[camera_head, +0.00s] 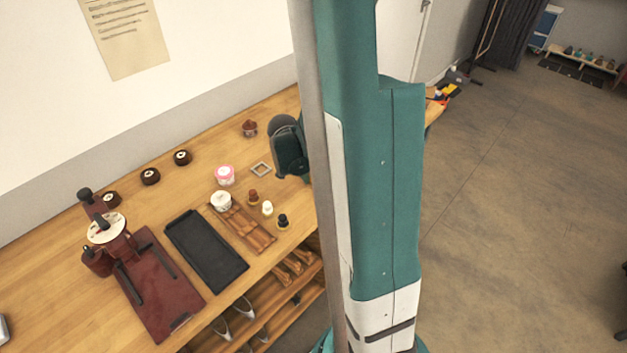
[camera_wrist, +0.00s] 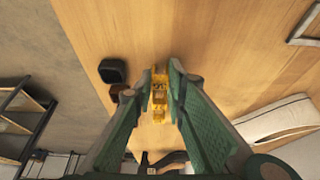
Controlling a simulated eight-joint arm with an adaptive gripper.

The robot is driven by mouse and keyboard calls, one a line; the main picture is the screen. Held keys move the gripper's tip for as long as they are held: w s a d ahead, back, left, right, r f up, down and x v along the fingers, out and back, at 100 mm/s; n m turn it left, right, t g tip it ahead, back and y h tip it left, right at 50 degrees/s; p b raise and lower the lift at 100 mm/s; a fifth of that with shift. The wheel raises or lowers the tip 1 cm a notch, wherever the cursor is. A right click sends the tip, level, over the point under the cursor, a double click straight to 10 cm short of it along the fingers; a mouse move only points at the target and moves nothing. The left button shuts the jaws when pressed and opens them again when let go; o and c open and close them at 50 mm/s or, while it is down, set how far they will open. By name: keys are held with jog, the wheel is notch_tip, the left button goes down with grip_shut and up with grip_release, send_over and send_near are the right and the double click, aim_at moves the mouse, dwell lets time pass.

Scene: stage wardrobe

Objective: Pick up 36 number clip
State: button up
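A row of small yellow pieces with dark markings, which look like the number clips (camera_wrist: 158,98), shows in the wrist view against the wooden tabletop (camera_wrist: 240,60). The number 36 cannot be read. My gripper (camera_wrist: 163,68) has one green finger on each side of the yellow pieces, with a narrow gap between the fingertips. I cannot tell whether the fingers touch a piece or only straddle it. In the head view my arm hides the fingertips.
A black block (camera_wrist: 113,70) with a small brown item (camera_wrist: 121,91) beside it lies left of the fingers near the table edge. A grey square frame (camera_wrist: 306,27) is at upper right. In the head view, a black tray (camera_head: 207,252) and a dark red press (camera_head: 160,290) stand on the table.

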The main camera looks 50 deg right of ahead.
jog(key=shift+r, duration=0.1)
notch_tip(320, 180, up, 10)
jog(key=p, duration=0.1)
dwell(0.9)
dwell(0.6)
